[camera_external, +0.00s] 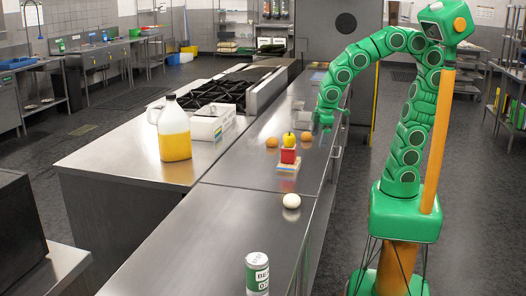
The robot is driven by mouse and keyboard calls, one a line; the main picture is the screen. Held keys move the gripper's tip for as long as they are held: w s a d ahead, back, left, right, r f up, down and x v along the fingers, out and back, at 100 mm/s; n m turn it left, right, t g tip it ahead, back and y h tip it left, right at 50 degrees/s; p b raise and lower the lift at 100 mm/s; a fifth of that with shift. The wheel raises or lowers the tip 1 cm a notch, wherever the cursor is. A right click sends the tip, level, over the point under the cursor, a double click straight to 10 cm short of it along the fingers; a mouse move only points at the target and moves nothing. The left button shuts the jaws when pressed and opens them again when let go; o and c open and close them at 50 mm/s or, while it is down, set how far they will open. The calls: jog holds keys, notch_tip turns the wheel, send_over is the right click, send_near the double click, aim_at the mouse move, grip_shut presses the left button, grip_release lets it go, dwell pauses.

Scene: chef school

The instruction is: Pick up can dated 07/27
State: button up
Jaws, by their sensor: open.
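A green and white can (257,273) stands upright on the near end of the steel counter (235,222), at the bottom of the view. Large dark letters show on its label, but I cannot read a date. My gripper (326,125) is open and points down over the right edge of the counter, much farther back than the can. It is apart from the can, with nothing seen between its fingers, though they are small here.
A white ball-like item (291,201) lies nearer the can. A yellow jug (174,133) stands left. Counter around the can is clear.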

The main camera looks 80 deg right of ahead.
aim_at(267, 256)
jog(key=w+a+f+n+t+y, duration=0.15)
jog(key=w+a, duration=0.25)
jog(key=a, duration=0.8)
jog(key=w+a+f+n+t+y, duration=0.15)
jog(key=w+a, duration=0.35)
jog(key=a, duration=0.6)
jog(key=w+a+f+n+t+y, duration=0.15)
jog(key=w+a, duration=0.25)
jog(key=a, duration=0.8)
jog(key=s+a+y, duration=0.2)
jog(key=s+a, duration=0.2)
jog(key=a, duration=0.6)
jog(key=s+a+f+y, duration=0.1)
jog(key=s+a+y, duration=0.2)
jog(key=a, duration=0.8)
jog(key=s+a+f+t+y, duration=0.1)
jog(key=s+a, duration=0.4)
jog(key=a, duration=0.5)
jog(key=shift+s+a+f+n+y, duration=0.15)
jog(key=shift+n+y, duration=0.2)
jog(key=shift+y, duration=0.5)
jog(key=shift+x, duration=0.8)
jog(key=shift+w+x, duration=0.2)
jog(key=shift+x, duration=2.85)
